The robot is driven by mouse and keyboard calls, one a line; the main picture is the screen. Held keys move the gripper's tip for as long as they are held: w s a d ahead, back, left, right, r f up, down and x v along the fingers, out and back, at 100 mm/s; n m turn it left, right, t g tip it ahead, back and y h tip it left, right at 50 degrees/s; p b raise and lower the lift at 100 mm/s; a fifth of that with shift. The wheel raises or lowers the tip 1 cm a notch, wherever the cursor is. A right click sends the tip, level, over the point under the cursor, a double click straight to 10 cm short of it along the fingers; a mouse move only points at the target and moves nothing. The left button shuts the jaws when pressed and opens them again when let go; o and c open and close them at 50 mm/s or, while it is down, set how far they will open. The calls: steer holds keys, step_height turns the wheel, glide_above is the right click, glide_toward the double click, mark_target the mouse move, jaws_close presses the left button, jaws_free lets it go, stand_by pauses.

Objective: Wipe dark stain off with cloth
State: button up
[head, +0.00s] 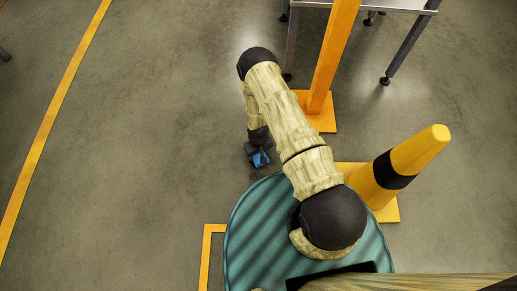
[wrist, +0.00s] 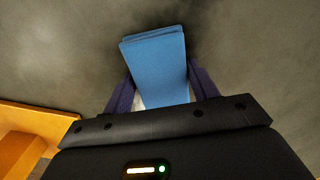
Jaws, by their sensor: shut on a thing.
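A folded blue cloth (wrist: 157,62) is held between the two dark fingers of my gripper (wrist: 160,80) in the wrist view. The cloth sticks out past the fingertips over the grey floor. In the head view my gripper (head: 258,152) points down close to the floor, and a bit of the blue cloth (head: 261,159) shows at it. I cannot tell whether the cloth touches the floor. A dark, soft-edged patch (wrist: 200,22) lies on the floor around the cloth's far end; I cannot tell how much is stain and how much is shadow.
An orange post (head: 332,50) on a square base stands right of my arm. A yellow bollard (head: 410,155) with a black band stands further right. A metal table (head: 395,5) is at the top. A yellow floor line (head: 52,108) runs at left; the floor between is clear.

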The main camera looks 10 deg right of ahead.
mark_target(258, 182)
steer(key=shift+s+f, duration=0.1)
steer(key=shift+s, duration=0.25)
steer(key=shift+s+a+p, duration=0.2)
steer(key=shift+s+p, duration=0.4)
steer(key=shift+s, duration=0.35)
steer(key=shift+s+a+p, duration=0.15)
steer(key=shift+s+p, duration=0.4)
steer(key=shift+s, duration=0.35)
steer(key=shift+s+a+r+p, duration=0.15)
steer(key=shift+s+p, duration=0.3)
steer(key=shift+s, duration=0.2)
steer(key=shift+s+a+r+p, duration=0.15)
steer(key=shift+s+p, duration=0.3)
steer(key=shift+s, duration=0.2)
steer(key=shift+s+a+f, duration=0.1)
steer(key=shift+s, duration=0.2)
steer(key=shift+s, duration=0.1)
steer(key=shift+s+a+f+p, duration=0.15)
steer(key=shift+s+p, duration=0.3)
steer(key=shift+s, duration=0.45)
steer(key=shift+s+a+p, duration=0.15)
steer(key=shift+s+p, duration=0.3)
steer(key=shift+s, duration=0.4)
steer(key=shift+s, duration=0.15)
